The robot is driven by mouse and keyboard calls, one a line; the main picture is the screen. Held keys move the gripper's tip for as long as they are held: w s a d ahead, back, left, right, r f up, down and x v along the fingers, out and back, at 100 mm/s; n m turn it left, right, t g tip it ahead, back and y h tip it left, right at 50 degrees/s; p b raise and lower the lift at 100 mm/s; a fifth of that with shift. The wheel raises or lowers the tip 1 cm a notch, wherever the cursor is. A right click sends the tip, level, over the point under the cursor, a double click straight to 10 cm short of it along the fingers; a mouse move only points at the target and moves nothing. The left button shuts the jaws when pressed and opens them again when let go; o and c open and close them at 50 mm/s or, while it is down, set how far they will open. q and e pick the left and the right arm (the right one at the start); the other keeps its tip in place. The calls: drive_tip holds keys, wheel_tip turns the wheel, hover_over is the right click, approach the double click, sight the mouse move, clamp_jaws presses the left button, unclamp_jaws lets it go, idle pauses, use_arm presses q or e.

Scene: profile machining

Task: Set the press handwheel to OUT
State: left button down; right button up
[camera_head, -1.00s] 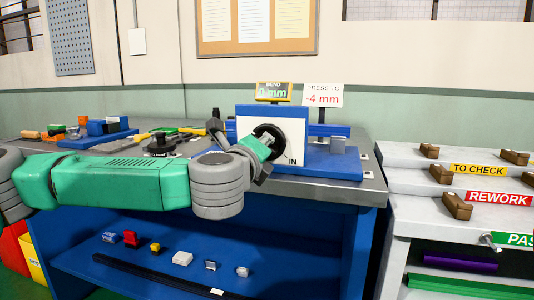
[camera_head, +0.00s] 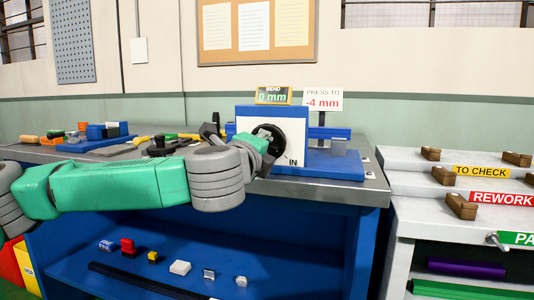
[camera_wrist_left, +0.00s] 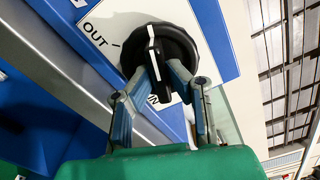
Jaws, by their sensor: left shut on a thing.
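The press handwheel (camera_head: 265,129) is a black round knob on the white front plate of the blue press (camera_head: 272,112). In the left wrist view the handwheel (camera_wrist_left: 182,50) has a raised black bar across it. The OUT label (camera_wrist_left: 95,33) is at its upper left, with a small tick mark beside the wheel. The IN label (camera_wrist_left: 152,99) is partly hidden by a finger. My left gripper (camera_wrist_left: 162,68) is shut on the handwheel's bar, one finger on each side. It also shows in the head view (camera_head: 264,147). My right gripper is not in view.
A display (camera_head: 273,96) on the press reads 0 mm. A sign (camera_head: 323,100) beside it says PRESS TO -4 mm. Several small parts lie on the bench at left. A rack (camera_head: 460,213) with labelled shelves stands at right.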

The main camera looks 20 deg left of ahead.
use_arm(q)
drive_tip(key=shift+d+f+n+b, duration=0.1)
drive_tip(key=shift+f+n+b, duration=0.25)
drive_tip(key=shift+n+b, duration=0.7)
drive_tip(key=n+b, duration=0.2)
drive_tip(key=shift+d+f+n, duration=0.1)
drive_tip(key=shift+f+n, duration=0.05)
drive_tip(key=shift+n, duration=0.8)
drive_tip(key=shift+r+n, duration=0.25)
drive_tip(key=shift+n, duration=0.05)
